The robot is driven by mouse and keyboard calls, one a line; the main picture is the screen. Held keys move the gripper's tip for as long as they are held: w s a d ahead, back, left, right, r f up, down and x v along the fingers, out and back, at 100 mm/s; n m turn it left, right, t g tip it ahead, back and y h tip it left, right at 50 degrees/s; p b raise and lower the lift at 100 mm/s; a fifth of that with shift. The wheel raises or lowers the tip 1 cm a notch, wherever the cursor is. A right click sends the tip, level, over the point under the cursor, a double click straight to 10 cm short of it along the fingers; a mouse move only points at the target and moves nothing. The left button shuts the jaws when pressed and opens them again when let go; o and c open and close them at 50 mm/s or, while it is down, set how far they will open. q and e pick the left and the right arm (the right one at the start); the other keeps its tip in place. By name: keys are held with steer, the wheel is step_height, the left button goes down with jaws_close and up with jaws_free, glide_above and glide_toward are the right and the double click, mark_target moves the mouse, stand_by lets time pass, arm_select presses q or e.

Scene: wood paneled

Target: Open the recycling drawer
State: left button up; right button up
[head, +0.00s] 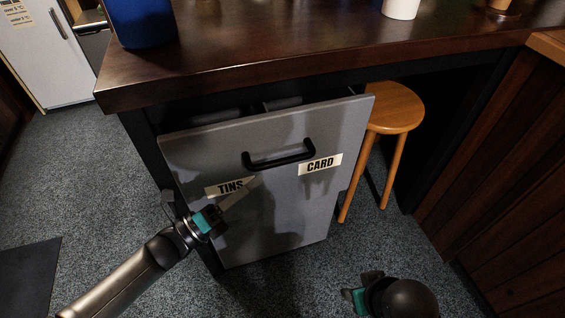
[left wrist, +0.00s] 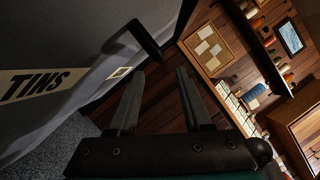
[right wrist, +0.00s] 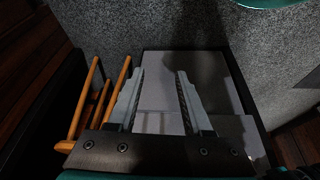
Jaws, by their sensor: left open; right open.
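The recycling drawer has a grey front (head: 235,160) with TINS (head: 230,187) and CARD (head: 320,164) labels. It stands somewhat out from the counter, with grey bins (head: 225,116) partly visible behind its top edge. Its black bar handle (head: 278,160) is in the upper middle. My left gripper (head: 244,192) is open in front of the drawer, below and left of the handle. In the left wrist view the handle (left wrist: 145,38) is beyond the open fingers (left wrist: 155,95), not between them. My right gripper (head: 352,290) is low at the bottom right, open and empty in the right wrist view (right wrist: 157,95).
A wooden stool (head: 395,108) stands right of the drawer under the dark countertop (head: 300,50). A blue container (head: 142,22) and a white cup (head: 401,8) stand on top. Wood panelling (head: 510,160) closes the right side.

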mark_target(282, 160)
arm_select(q)
steer(key=b+x, duration=0.1)
steer(key=x, duration=0.5)
steer(key=shift+w+d, duration=0.25)
steer(key=shift+b+x, duration=0.3)
steer(key=shift+x, duration=0.55)
steer(key=shift+r, duration=0.1)
arm_select(e)
step_height(282, 160, up, 4)
steer(key=shift+s+f+t, duration=0.1)
steer(key=shift+t, duration=0.2)
arm_select(q)
jaws_close()
